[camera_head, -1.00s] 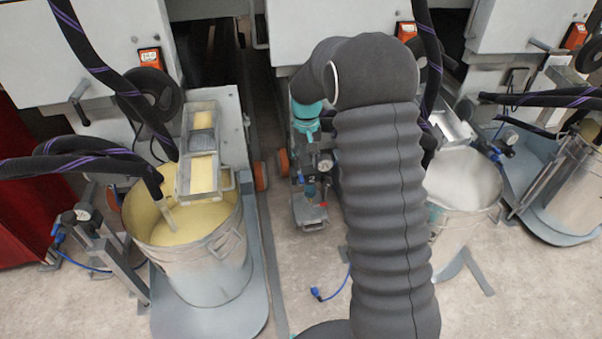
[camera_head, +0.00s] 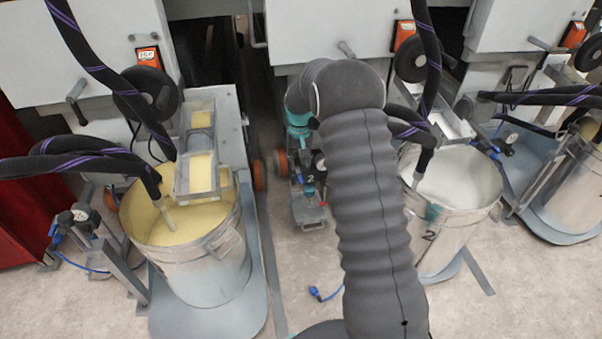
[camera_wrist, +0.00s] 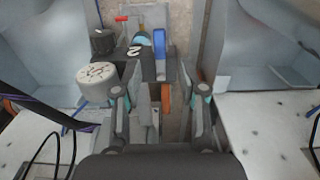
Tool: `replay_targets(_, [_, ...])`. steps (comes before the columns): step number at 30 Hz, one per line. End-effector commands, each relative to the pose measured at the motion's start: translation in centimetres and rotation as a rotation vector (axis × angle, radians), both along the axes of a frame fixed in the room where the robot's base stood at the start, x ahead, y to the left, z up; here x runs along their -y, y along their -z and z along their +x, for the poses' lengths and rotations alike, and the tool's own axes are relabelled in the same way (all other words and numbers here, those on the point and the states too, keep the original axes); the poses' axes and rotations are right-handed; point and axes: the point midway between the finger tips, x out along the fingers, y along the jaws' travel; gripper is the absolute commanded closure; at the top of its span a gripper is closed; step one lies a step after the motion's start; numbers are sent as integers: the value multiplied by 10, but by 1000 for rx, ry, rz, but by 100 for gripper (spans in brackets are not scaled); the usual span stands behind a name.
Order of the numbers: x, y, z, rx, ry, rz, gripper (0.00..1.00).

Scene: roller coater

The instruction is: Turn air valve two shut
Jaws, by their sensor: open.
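The air valve unit marked 2 (camera_head: 309,190) stands low on the floor between the machines in the head view, partly hidden by my arm. In the wrist view, its 2 label (camera_wrist: 135,50) sits beside an upright blue part (camera_wrist: 160,50), a small red part (camera_wrist: 122,18), a black knob (camera_wrist: 103,42) and a round pale-topped part (camera_wrist: 97,82). I cannot tell which part is the valve handle. My gripper (camera_wrist: 162,98) is open, its fingers apart at either side of the unit's near end. An orange part (camera_wrist: 166,97) shows between them; contact is unclear.
A drum of yellow paint (camera_head: 200,270) stands left of the unit, and a drum of white paint marked 2 (camera_head: 450,240) stands right. Black hoses (camera_head: 430,70) hang nearby. A blue connector (camera_head: 316,293) lies on the open floor (camera_head: 300,265) in front.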

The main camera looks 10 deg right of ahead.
Motion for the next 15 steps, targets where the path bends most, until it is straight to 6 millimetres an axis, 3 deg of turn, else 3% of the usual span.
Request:
replay_targets(6, [0,35,-1,-3,0,0,58])
replay_targets(15, [1,50,0,-1,1,0,58])
